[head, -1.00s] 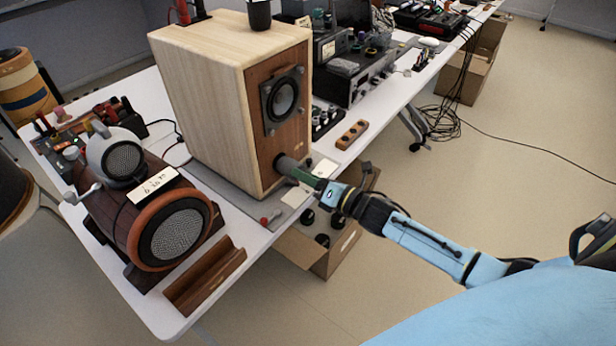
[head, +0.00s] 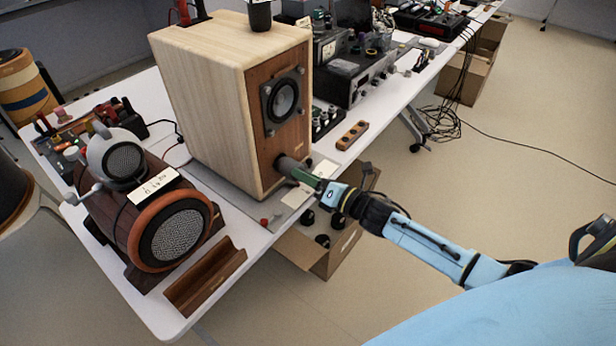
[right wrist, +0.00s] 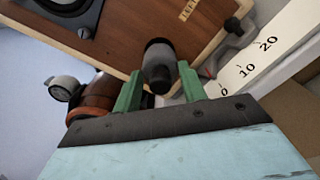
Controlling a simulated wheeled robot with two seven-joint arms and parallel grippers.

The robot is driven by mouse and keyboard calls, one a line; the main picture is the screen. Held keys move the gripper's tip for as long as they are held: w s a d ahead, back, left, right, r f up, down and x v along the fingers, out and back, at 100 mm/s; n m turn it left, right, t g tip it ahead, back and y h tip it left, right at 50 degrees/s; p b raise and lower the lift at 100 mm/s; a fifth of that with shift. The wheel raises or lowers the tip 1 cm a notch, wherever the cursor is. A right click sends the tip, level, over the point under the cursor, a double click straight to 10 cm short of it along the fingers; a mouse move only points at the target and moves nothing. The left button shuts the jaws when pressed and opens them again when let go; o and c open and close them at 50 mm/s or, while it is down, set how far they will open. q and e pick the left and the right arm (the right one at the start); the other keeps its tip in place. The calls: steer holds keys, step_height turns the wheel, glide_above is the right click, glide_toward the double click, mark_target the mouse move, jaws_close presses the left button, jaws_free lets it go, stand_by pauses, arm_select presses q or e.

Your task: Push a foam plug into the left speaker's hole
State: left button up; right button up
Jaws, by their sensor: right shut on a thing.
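The wooden speaker (head: 210,105) stands on the table, with a pale box and a brown front panel. A round driver (head: 283,97) sits high on that panel. My right gripper (head: 306,179) is shut on a dark grey foam plug (head: 287,166), low at the panel. The plug's far end meets the panel and hides the hole; how deep it sits I cannot tell. In the right wrist view, the plug (right wrist: 158,62) is between the green fingers (right wrist: 159,82), pointing at the panel (right wrist: 135,35). My left gripper is not in view.
A barrel-shaped speaker (head: 178,235) stands left on the table, with a wooden trough (head: 205,277) before it. A white scale strip (right wrist: 250,70) lies beside the plug in the wrist view. An open carton (head: 330,245) stands below the table edge. Electronics (head: 355,75) fill the back.

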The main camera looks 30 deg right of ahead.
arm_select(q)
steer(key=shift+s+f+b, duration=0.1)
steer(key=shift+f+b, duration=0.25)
arm_select(e)
steer(key=shift+x, duration=0.85)
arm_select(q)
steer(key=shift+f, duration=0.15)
arm_select(e)
steer(key=shift+w+f, duration=0.1)
steer(key=shift+w, duration=0.45)
arm_select(q)
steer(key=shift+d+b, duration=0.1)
steer(key=shift+b, duration=0.2)
arm_select(e)
steer(key=shift+a, duration=0.2)
arm_select(q)
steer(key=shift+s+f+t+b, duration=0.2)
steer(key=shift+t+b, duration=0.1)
steer(key=shift+b, duration=0.25)
arm_select(e)
steer(key=shift+w+a+f, duration=0.15)
steer(key=shift+w, duration=0.35)
steer(key=shift+w+a+f, duration=0.1)
steer(key=shift+w, duration=0.4)
steer(key=o, duration=1.2)
steer(key=shift+s+d, duration=0.1)
